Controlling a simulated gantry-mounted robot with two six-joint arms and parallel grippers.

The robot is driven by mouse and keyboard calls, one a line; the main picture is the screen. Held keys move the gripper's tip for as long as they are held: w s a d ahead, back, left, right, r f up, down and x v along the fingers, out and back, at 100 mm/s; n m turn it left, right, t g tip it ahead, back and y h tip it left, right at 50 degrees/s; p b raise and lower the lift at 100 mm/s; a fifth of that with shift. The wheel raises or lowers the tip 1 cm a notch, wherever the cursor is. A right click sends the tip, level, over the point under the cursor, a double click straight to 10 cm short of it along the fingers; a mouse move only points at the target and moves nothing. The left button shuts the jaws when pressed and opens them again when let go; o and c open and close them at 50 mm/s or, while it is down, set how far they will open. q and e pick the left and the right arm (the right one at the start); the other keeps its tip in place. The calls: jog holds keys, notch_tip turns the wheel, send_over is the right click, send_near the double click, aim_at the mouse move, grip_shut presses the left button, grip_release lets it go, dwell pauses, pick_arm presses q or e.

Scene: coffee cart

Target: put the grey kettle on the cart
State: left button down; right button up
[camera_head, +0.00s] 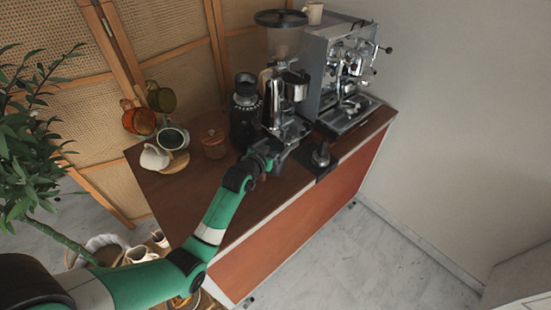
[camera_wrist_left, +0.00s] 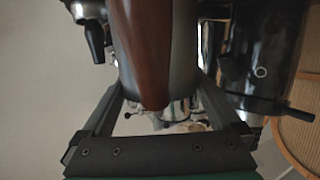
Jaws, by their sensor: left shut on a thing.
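My left gripper (camera_head: 268,155) reaches over the cart top from the left, at the foot of the coffee grinder. In the left wrist view its two fingers close on a part with a brown wooden face and grey sides, which I take for the handle of the grey kettle (camera_wrist_left: 183,65). The rest of the kettle is hard to make out; in the head view it blends with the metal near the grinder. I cannot tell whether it touches the cart. The cart (camera_head: 203,187) has a brown wooden top. My right gripper is not in view.
An espresso machine (camera_head: 343,75) and a grinder (camera_head: 275,95) stand at the back. A black device (camera_head: 243,118) stands close beside my gripper. A tamper (camera_head: 321,155) is at the front edge. Cups and a jar (camera_head: 214,143) stand left; the front left top is clear.

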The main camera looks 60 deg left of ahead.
aim_at(278, 150)
pick_arm(q)
jog(key=shift+w+a+f, duration=0.2)
jog(key=shift+w+a, duration=0.05)
jog(key=shift+w+a+f, duration=0.1)
jog(key=shift+a+f, duration=0.05)
jog(key=shift+f, duration=0.2)
jog(key=shift+f+b, duration=0.6)
jog(key=shift+f, duration=0.85)
